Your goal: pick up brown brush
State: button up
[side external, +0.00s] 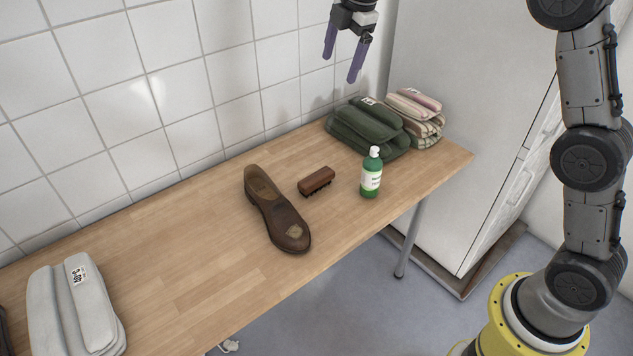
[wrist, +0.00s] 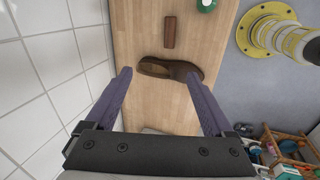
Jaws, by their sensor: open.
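The brown brush (side external: 316,180) lies on the wooden table with its dark bristles down, between a brown shoe (side external: 274,212) and a green bottle (side external: 371,174). In the wrist view the brush (wrist: 170,32) lies beyond the shoe (wrist: 166,69), apart from it. My gripper (side external: 343,66) is open and empty, high above the table in the side view. In the wrist view its two purple fingers (wrist: 158,88) are spread wide, with the brush ahead of them and well below.
The wooden table (side external: 190,245) stands against a tiled wall (side external: 150,90). Folded green cloth (side external: 365,128) and striped cloth (side external: 418,114) lie at its far end, grey cloth (side external: 75,305) at its near left. A white cabinet (side external: 460,120) stands beyond. The table around the brush's front side is bare.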

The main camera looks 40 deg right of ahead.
jog(key=w+f+g, duration=0.1)
jog(key=w+f, duration=0.4)
jog(key=f, duration=0.3)
jog(key=n+g, duration=0.1)
send_over(316, 176)
notch_tip(316, 176, down, 7)
jog(key=shift+g, duration=0.7)
notch_tip(316, 176, down, 16)
jog(key=shift+s+r, duration=0.1)
jog(key=shift+f, duration=3.25)
grip_shut()
